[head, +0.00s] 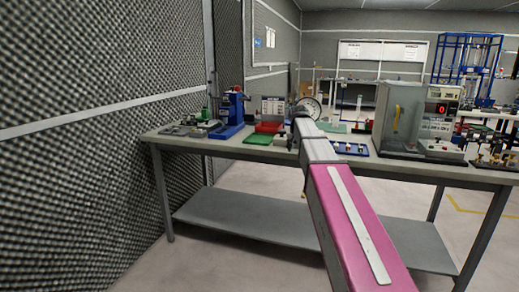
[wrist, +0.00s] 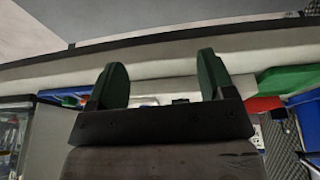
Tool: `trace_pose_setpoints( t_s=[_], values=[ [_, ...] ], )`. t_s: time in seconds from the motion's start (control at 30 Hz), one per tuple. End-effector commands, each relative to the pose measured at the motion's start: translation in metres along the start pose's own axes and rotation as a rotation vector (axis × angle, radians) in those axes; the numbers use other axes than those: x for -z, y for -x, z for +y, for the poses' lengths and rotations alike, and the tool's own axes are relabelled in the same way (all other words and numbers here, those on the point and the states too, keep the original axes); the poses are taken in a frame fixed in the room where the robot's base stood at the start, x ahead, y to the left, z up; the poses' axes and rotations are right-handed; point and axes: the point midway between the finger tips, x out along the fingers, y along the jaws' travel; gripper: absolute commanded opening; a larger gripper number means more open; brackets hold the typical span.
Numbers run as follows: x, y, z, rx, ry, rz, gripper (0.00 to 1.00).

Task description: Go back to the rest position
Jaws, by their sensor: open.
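My gripper (wrist: 161,80) shows in the wrist view as two dark green fingers set wide apart, with nothing between them. It is open and empty. In the head view my pink and grey arm reaches forward to the long workbench (head: 228,149), its far end over the bench's front part. The fingers cannot be made out there. In the wrist view the pale bench edge (wrist: 160,62) runs across behind the fingers. I cannot tell how far the fingers are from the bench top.
A blue press (head: 232,112), a green mat (head: 257,139), a dial gauge (head: 310,107), a blue tray (head: 350,149) and a grey machine with a red display (head: 399,112) stand on the bench. A grey foam wall (head: 80,140) closes the left. Floor in front is clear.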

Motion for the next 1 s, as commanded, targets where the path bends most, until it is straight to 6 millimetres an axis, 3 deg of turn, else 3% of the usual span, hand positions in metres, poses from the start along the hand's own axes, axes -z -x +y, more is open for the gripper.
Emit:
trace_pose_setpoints(
  t_s=[0.03, 0.2, 0.5, 0.7, 1.0],
  values=[
    [-0.017, -0.015, 0.005, 0.0, 0.013, -0.014, 0.75],
    [-0.068, -0.068, 0.016, 0.005, 0.063, -0.06, 0.75],
    [-0.162, -0.145, 0.039, 0.022, 0.149, -0.14, 0.75],
    [-0.228, -0.184, 0.055, 0.036, 0.202, -0.192, 0.75],
    [-0.325, -0.226, 0.081, 0.063, 0.273, -0.267, 0.75]
  ],
)
